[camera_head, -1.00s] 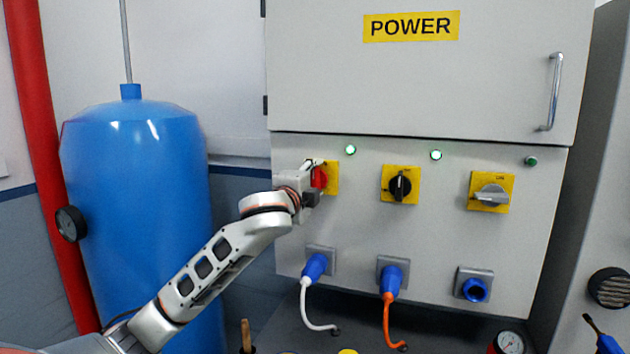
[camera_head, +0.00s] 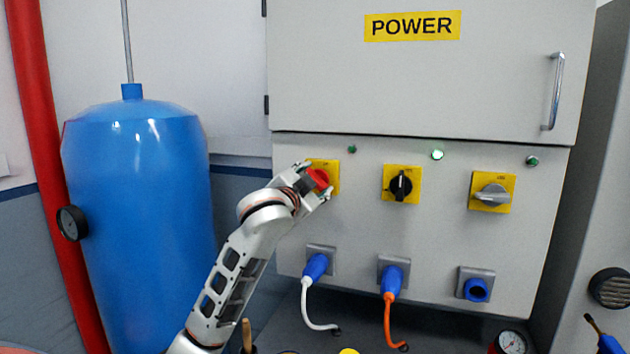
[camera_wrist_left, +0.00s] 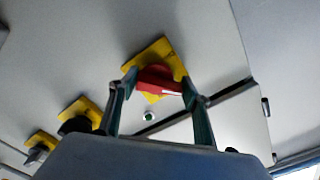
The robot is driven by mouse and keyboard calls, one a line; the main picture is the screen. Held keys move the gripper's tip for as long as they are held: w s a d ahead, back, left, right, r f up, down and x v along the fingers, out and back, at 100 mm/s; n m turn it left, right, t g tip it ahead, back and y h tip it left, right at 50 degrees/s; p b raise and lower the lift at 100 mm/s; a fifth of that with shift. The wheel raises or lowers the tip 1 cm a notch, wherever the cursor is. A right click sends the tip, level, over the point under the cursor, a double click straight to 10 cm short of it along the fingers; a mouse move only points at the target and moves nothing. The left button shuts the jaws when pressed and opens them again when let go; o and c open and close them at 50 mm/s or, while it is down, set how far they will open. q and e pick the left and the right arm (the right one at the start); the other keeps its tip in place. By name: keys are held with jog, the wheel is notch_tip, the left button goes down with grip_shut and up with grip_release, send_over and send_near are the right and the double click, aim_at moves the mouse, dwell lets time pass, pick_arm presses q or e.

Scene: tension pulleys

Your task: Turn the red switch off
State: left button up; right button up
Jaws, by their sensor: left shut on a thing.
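The red switch (camera_head: 321,178) sits on a yellow plate at the left of the grey power panel. Its handle is turned at a slant in the head view. My left gripper (camera_head: 316,180) is at the switch, with one finger on each side of the handle, shut on it. In the left wrist view the red handle (camera_wrist_left: 158,77) shows between the two fingers, with a white mark on it. The lamp (camera_head: 352,149) above and right of this switch is dark. My right gripper is not in view.
A black switch (camera_head: 401,185) and a grey switch (camera_head: 492,195) are to the right on yellow plates. The middle lamp (camera_head: 437,155) is lit. Plugged cables, one white (camera_head: 308,305) and one orange (camera_head: 388,320), hang below. A blue tank (camera_head: 140,220) stands at left.

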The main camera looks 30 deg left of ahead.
pick_arm(q)
jog(key=n, duration=0.4)
jog(key=shift+n, duration=0.4)
jog(key=shift+f+n, duration=0.1)
jog(key=shift+n, duration=2.1)
jog(key=o, duration=1.1)
jog(key=shift+o, duration=0.2)
jog(key=v, duration=1.2)
